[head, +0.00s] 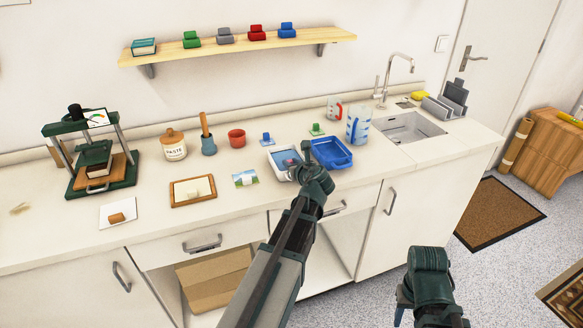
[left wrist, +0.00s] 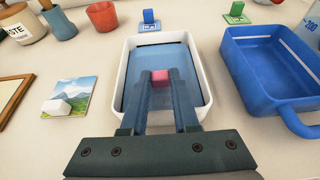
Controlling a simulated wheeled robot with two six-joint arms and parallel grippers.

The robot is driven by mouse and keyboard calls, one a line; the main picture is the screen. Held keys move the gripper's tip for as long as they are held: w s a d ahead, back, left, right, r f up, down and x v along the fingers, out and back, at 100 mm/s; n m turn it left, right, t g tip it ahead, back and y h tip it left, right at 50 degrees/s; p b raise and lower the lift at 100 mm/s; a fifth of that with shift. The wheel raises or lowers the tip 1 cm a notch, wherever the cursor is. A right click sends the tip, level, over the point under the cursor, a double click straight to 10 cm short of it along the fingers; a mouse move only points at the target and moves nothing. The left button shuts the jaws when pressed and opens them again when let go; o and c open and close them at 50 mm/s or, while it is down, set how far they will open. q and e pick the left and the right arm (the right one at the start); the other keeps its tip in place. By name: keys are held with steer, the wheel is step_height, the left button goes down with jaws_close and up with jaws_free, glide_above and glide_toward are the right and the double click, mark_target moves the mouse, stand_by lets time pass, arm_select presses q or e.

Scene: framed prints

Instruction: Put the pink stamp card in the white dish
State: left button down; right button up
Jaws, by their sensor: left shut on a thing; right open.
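The white dish (head: 270,152) stands on the counter, left of a blue tray; it also shows in the left wrist view (left wrist: 207,95). My left gripper (head: 300,160) is over the dish, shut on the pink block of the stamp card (left wrist: 160,77), seen between its fingertips (left wrist: 160,80). A flat bluish surface with dark edges fills the dish below. I cannot tell whether this is card, liquid or dish floor, nor whether the pink piece touches it. My right gripper (head: 402,300) is open, low in front of the cabinets, and partly hidden by its wrist.
The blue tray (head: 345,163) is close on the right, a landscape card (head: 245,178) on the left. Blue (head: 267,138) and green (head: 317,129) stamps stand behind. A red pot (head: 237,138), paste jar (head: 174,145), jugs (head: 358,125) and sink (head: 410,128) are further off.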

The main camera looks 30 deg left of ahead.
arm_select(q)
steer(key=c, duration=1.1)
jaws_free()
steer(key=shift+f, duration=0.15)
steer(key=o, duration=0.4)
steer(key=shift+r, duration=0.3)
steer(key=p+v, duration=0.4)
steer(key=v, duration=0.8)
steer(key=shift+f+p, duration=0.1)
steer(key=shift+p, duration=0.2)
